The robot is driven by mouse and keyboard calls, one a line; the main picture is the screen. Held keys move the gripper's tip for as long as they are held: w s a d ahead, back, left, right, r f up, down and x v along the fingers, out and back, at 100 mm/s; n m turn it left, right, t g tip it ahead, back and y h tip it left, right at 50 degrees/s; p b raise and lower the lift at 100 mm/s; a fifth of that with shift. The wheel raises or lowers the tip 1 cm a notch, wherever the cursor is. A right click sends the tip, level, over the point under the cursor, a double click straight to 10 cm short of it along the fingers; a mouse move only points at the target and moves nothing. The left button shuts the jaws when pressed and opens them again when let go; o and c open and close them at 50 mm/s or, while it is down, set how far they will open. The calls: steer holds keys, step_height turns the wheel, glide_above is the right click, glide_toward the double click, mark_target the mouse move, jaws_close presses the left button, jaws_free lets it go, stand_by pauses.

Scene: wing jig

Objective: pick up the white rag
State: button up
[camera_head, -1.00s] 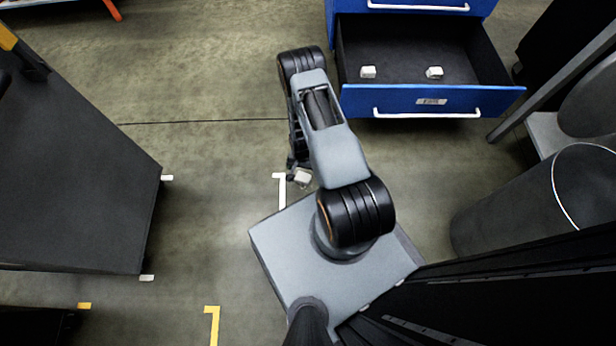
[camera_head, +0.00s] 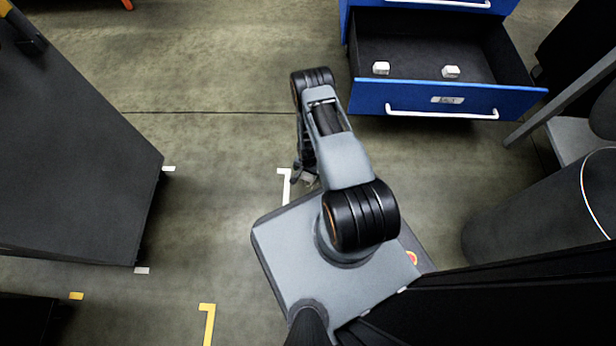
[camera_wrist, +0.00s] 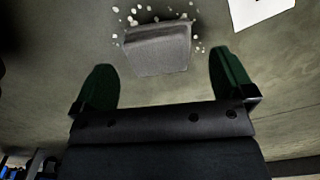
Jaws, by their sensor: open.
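A small pale grey-white block-shaped thing, which looks like the folded white rag (camera_wrist: 158,50), lies on the floor with several white crumbs around it. In the wrist view it sits ahead of and between the two green fingers of my gripper (camera_wrist: 161,62), which are open and apart from it. In the head view my gripper (camera_head: 299,175) hangs low beside my base. The pale thing (camera_head: 309,179) shows there only as a small, partly hidden patch.
A blue cabinet's open drawer (camera_head: 520,93) holds two small white items (camera_head: 381,68) (camera_head: 451,71). A dark bench (camera_head: 75,160) stands left. A dark cylinder (camera_head: 540,215) stands right. White floor marking (camera_head: 286,183) lies beside my gripper. Floor between bench and drawer is clear.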

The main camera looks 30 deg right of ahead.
mark_target(308, 175)
steer(key=shift+f+b, duration=0.55)
steer(key=shift+f, duration=1.05)
steer(key=shift+c, duration=0.4)
steer(key=c, duration=0.9)
steer(key=shift+r, duration=0.1)
